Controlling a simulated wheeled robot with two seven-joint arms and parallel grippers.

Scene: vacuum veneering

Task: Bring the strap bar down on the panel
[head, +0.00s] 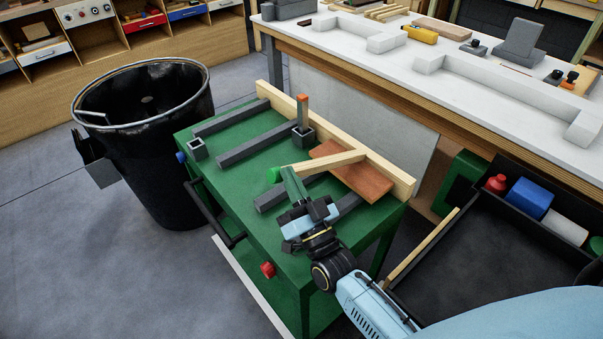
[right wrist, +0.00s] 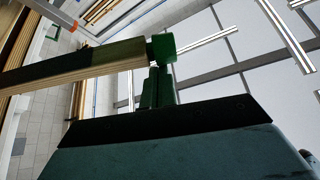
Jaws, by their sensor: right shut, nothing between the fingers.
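The strap bar (head: 325,162) is a pale wooden bar with a green knob (head: 273,175) at its free end. Its far end meets the wooden rail at the back of the green table. It crosses over the reddish-brown panel (head: 362,178); I cannot tell whether it touches it. In the right wrist view the bar (right wrist: 75,68) comes in from the left, with its green knob (right wrist: 163,48) above my fingertips. My right gripper (head: 287,176) is shut and empty, close beside the knob; contact is unclear. My left gripper is not in view.
The green table (head: 235,190) carries several dark grey bars and an orange-tipped post (head: 302,112) in a socket. A black bin (head: 145,150) stands at left. A dark tray (head: 470,275) with bottles and blocks is at right. A white-topped bench (head: 480,100) stands behind.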

